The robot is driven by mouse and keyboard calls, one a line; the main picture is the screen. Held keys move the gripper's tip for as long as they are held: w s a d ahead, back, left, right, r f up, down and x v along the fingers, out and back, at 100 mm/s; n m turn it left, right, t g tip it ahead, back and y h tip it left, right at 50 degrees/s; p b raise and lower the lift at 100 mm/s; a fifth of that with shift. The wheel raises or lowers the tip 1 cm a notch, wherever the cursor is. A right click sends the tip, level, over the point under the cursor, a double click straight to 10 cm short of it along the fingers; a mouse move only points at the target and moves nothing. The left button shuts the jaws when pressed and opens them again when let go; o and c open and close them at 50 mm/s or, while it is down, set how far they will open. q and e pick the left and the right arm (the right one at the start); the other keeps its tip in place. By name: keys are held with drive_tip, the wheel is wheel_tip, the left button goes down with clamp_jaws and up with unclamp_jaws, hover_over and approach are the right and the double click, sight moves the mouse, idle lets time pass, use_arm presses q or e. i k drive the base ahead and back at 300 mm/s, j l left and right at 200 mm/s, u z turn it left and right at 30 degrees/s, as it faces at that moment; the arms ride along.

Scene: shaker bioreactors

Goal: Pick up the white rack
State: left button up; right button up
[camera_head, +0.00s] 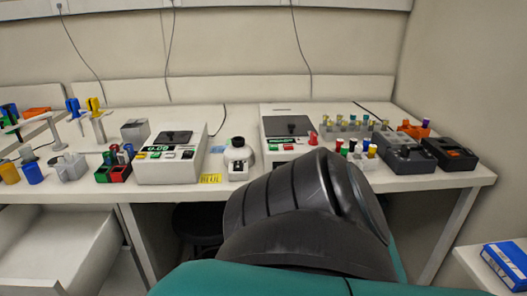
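Several pale holders could be the white rack, and I cannot tell which is meant. A pale rack (341,131) with yellow-, blue- and green-capped tubes stands at the back right of the bench. A smaller pale rack (359,161) with red, white and yellow caps is in front of it, partly hidden behind a dark arm part of mine. A small whitish block (70,170) stands at the left. Neither of my grippers is in view.
Two white instruments (168,168) (290,117) stand on the white bench, with a small white device (238,160) between them. Dark boxes (404,152) (452,153) are at the right. Pipette stands (97,127) and a red-green tube rack (113,174) are at the left. A blue box (507,263) lies at the lower right.

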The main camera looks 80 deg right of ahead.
sight(365, 164)
drive_tip(key=z, duration=3.25)
drive_tip(key=i+j, duration=0.65)
